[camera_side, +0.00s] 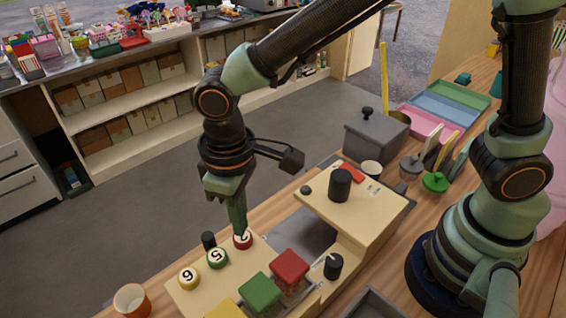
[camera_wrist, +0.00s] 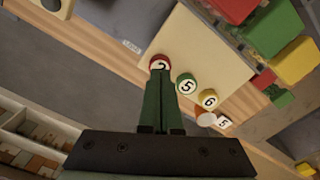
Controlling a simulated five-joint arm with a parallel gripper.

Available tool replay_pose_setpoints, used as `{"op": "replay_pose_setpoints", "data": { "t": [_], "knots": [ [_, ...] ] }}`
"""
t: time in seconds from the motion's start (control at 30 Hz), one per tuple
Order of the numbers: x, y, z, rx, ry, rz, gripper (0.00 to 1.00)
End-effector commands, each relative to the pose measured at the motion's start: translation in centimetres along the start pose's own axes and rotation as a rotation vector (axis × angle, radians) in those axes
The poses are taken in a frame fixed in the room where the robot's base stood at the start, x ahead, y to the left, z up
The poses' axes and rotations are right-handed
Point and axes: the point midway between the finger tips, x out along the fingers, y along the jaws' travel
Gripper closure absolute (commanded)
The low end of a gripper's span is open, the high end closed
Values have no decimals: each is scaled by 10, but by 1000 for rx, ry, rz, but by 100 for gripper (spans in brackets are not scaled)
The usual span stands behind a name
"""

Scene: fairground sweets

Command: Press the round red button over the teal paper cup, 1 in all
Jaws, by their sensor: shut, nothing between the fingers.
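The round red button (camera_side: 243,241) is on the cream panel (camera_side: 190,300), in a row with a green button (camera_side: 217,258) marked 5 and a yellow button (camera_side: 188,277) marked 6. My gripper (camera_side: 240,232) is shut and empty, pointing down with its fingertips at the red button, seemingly touching it. In the wrist view the red button (camera_wrist: 160,62) shows just past the fingertips (camera_wrist: 160,74), partly covered by them. I cannot tell whether it is pushed in. I cannot make out a teal paper cup in either view.
A red block (camera_side: 290,265) and a green block (camera_side: 260,292) stand beside the buttons. A black knob (camera_side: 340,184) stands on the cream machine top. An orange cup (camera_side: 131,300) is at the lower left. A grey lidded box (camera_side: 376,138) stands behind.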

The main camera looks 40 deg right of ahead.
Motion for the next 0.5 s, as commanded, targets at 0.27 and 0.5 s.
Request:
{"op": "replay_pose_setpoints", "data": {
  "t": [0.27,0.5],
  "knots": [
    [2,0,0,0,-1,0,100],
    [11,0,0,0,-1,0,100]
  ]
}}
